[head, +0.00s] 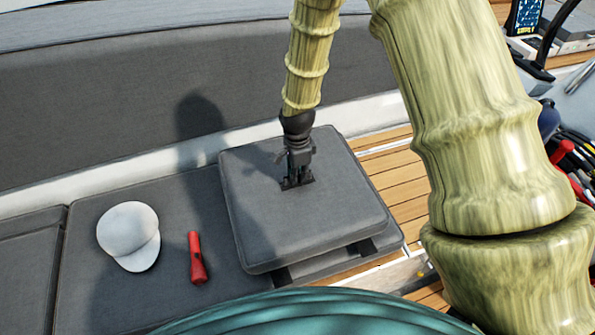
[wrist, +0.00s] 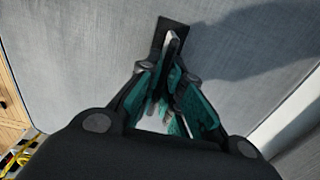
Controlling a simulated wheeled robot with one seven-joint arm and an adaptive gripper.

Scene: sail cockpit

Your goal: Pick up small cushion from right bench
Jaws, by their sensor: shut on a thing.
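The small cushion (head: 255,215) is a square dark grey pad at the right end of the bench in the head view. Its front edge shows a gap beneath it, so it sits raised or tilted over the bench. My gripper (head: 297,183) is over the middle of its top face, with its fingers shut on a dark strap or tab there. In the wrist view the cushion (wrist: 90,50) fills most of the picture as grey fabric. The dark tab (wrist: 171,36) stands between the fingertips of my gripper (wrist: 168,70).
A white cap (head: 128,232) and a red flashlight (head: 196,258) lie on the bench seat (head: 85,290) left of the cushion. The grey backrest (head: 90,130) rises behind. Wooden decking (head: 395,165) lies to the right, with coloured tools (head: 570,160) at the far right.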

